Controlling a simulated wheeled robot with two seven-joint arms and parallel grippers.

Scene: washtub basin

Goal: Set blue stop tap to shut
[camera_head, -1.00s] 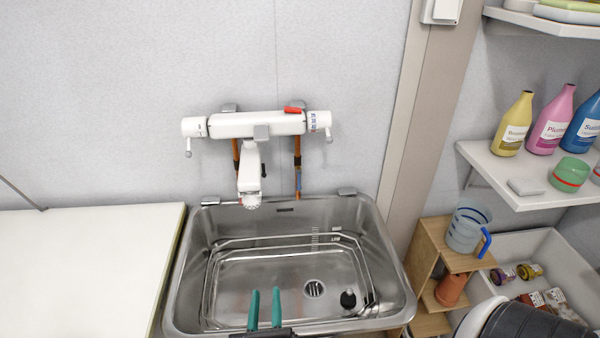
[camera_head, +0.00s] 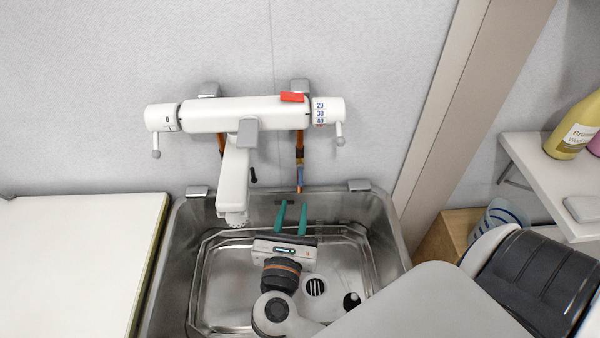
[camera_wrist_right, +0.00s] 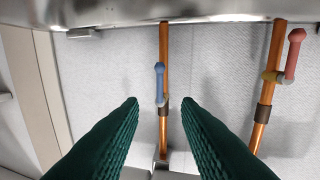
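The blue stop tap (camera_wrist_right: 160,80) is in the right wrist view, its lever lying along a copper pipe (camera_wrist_right: 163,135). In the head view it is a small blue spot (camera_head: 300,174) on the right-hand pipe under the mixer. My right gripper (camera_head: 292,203) is open, its green fingers pointing at the wall above the basin, a little below the tap. In the wrist view its fingertips (camera_wrist_right: 160,100) stand on either side of the tap's line, with nothing seen between them touching. My left gripper is not in view.
A red stop tap (camera_wrist_right: 293,55) sits on the neighbouring pipe. The white mixer (camera_head: 245,114) and its spout (camera_head: 233,180) are above and left of my gripper. The steel basin (camera_head: 160,290) is below. A white counter (camera_head: 75,255) lies left, a shelf (camera_head: 540,180) right.

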